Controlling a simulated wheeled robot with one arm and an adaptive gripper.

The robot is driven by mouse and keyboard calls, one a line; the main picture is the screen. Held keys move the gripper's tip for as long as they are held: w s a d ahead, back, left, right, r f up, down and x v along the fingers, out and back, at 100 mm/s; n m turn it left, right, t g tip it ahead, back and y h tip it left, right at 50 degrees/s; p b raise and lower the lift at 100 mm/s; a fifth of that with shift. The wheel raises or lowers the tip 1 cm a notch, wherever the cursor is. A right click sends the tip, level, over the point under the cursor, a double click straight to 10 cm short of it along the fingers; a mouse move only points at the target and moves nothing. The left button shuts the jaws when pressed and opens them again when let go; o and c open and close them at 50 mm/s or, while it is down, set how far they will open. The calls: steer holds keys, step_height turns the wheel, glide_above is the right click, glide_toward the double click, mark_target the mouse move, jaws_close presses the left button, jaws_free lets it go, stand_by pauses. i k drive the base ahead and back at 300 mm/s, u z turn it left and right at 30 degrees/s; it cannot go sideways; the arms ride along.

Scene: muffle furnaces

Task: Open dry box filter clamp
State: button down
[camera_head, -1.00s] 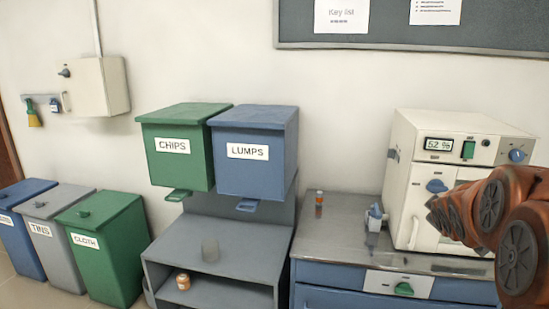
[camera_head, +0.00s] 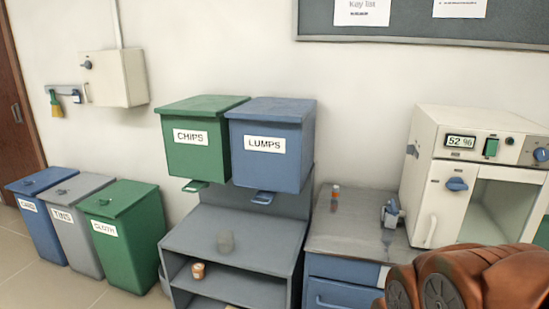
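The dry box (camera_head: 422,190) is a cream cabinet on the bench at the right, with a display reading about 52 %. A blue knob (camera_head: 457,184) and a white upright handle (camera_head: 431,231) are on its front. A small grey-blue fitting (camera_head: 412,151) sits on its left side; I cannot tell whether it is the filter clamp or whether it is open. Right of the knob a clear panel or opening shows a pale interior. My orange-brown arm covers the lower right, in front of the bench. My gripper is not in view.
A small orange-capped bottle (camera_head: 335,197) and a grey-blue item (camera_head: 390,213) stand on the metal bench top (camera_head: 350,222). Green CHIPS (camera_head: 195,155) and blue LUMPS (camera_head: 270,160) bins hang over a grey shelf (camera_head: 200,240). Three lidded bins stand left. Floor shows at lower left.

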mark_target(392, 209)
steer(key=k, duration=0.65)
steer(key=z, duration=0.55)
steer(key=i, duration=1.85)
steer(key=u, duration=0.6)
